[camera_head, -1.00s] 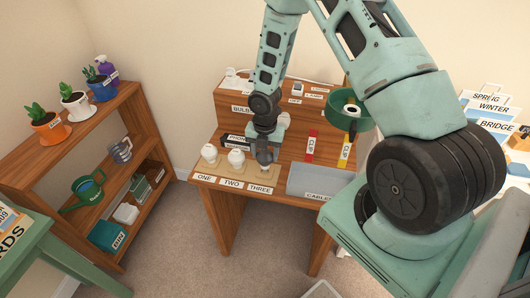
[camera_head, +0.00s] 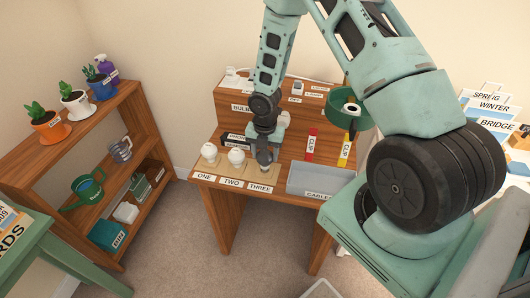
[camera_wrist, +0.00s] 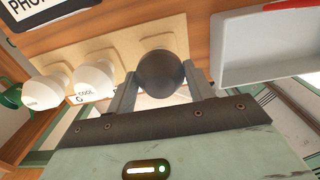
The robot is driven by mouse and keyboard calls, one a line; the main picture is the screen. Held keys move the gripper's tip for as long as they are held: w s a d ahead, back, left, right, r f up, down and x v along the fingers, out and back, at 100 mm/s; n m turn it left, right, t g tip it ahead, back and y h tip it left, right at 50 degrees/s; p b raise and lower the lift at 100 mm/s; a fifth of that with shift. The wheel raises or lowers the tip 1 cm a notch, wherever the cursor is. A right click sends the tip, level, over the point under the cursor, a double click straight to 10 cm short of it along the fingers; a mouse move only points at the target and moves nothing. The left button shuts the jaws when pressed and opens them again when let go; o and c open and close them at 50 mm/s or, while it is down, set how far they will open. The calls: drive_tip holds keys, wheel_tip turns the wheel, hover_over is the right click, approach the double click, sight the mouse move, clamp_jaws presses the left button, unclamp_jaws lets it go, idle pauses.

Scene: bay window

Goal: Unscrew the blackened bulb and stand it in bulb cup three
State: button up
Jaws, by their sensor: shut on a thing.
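The blackened bulb (camera_wrist: 162,73) is a dark round globe between the two fingers of my gripper (camera_wrist: 158,88) in the wrist view. My gripper is shut on it. In the head view my gripper (camera_head: 264,160) points down over the place labelled THREE (camera_head: 260,188) at the desk's front. The bulb and cup three are mostly hidden by my gripper there, and I cannot tell whether the bulb rests in the cup. White bulbs stand at ONE (camera_head: 209,152) and TWO (camera_head: 236,158); in the wrist view they are to the left of the dark bulb.
A grey tray labelled CABLES (camera_head: 318,178) lies right of place three. Red (camera_head: 311,145) and yellow (camera_head: 346,150) clip strips lie behind it. A green lamp shade (camera_head: 349,108) is at the desk's right. Shelves with plants stand at left.

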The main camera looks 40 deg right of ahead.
drive_tip(key=shift+f+b, duration=0.6)
drive_tip(key=shift+f, duration=0.35)
drive_tip(key=o, duration=0.7)
drive_tip(key=shift+r, duration=0.1)
wheel_tip(320, 180, up, 17)
drive_tip(key=shift+r+p, duration=0.15)
drive_tip(key=shift+p, duration=0.4)
drive_tip(key=s+a+r+m, duration=0.5)
drive_tip(key=s+a+m, duration=0.15)
drive_tip(key=a, duration=0.35)
drive_tip(key=s+a+r+m, duration=0.5)
drive_tip(key=s+a, duration=0.3)
drive_tip(key=a, duration=0.3)
drive_tip(key=s+a+m, duration=0.1)
drive_tip(key=s+m, duration=0.1)
drive_tip(key=s, duration=0.1)
drive_tip(key=s+a+r+m, duration=0.1)
drive_tip(key=s+m, duration=0.1)
drive_tip(key=s, duration=0.1)
drive_tip(key=s+a+r+m, duration=0.1)
drive_tip(key=s+m, duration=0.1)
drive_tip(key=s, duration=0.1)
drive_tip(key=shift+s+a+r+m+y, duration=0.15)
drive_tip(key=shift+s+a+m+y, duration=0.15)
drive_tip(key=shift+s, duration=0.1)
